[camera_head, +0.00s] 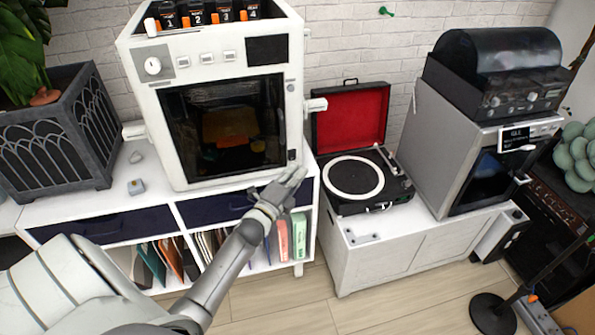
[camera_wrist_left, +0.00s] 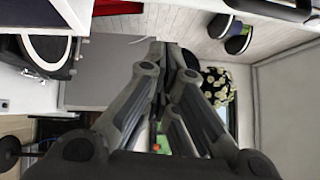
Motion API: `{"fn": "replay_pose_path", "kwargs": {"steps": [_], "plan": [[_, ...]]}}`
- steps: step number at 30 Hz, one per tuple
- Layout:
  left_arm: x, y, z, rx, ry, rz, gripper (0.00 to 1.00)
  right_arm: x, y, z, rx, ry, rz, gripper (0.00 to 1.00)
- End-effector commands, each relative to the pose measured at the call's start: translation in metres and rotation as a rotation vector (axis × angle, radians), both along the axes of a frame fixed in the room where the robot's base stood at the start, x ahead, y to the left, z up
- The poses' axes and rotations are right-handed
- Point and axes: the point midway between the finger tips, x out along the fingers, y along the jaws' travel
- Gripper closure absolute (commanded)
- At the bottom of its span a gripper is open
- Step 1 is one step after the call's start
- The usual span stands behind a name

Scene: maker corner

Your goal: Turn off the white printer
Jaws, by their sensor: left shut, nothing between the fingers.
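The white printer (camera_head: 226,181) stands on a low white shelf unit in the head view. It has a dark glass front, a round white knob (camera_head: 153,65) and several small white buttons along the top panel. A small dark switch (camera_head: 292,154) shows at its lower right front edge. My left gripper (camera_head: 300,174) is just in front of the printer's lower right corner, close below that switch. Its fingers are shut and empty, as the left wrist view (camera_wrist_left: 172,50) also shows. I cannot tell whether it touches the printer. My right gripper is not in view.
A red-lined turntable (camera_head: 353,205) sits on a white cabinet right of the printer. A grey printer (camera_head: 425,150) with a dark machine on top stands further right. A dark planter (camera_head: 50,150) is on the left. Books fill the shelf below.

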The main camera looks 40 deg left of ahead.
Motion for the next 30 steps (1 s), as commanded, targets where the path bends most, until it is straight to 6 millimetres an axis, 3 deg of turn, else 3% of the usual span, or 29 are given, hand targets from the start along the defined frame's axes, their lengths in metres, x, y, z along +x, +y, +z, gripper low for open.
{"fn": "replay_pose_path", "kwargs": {"steps": [5, 12, 16, 21, 30], "plan": [[-0.023, -0.002, 0.0, 0.0, 0.001, 0.0, 1.0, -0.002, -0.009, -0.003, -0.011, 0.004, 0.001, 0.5], [-0.061, -0.004, 0.003, -0.001, 0.002, 0.0, 1.0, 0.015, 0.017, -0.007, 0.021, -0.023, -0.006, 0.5], [-0.077, -0.006, 0.004, -0.001, 0.002, 0.0, 1.0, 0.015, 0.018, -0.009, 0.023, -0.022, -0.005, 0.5], [-0.087, -0.006, 0.007, 0.0, 0.001, 0.001, 1.0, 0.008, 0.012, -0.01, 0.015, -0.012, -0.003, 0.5], [-0.088, -0.006, 0.007, -0.001, 0.0, 0.001, 1.0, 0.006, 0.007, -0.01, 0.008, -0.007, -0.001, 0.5]]}}
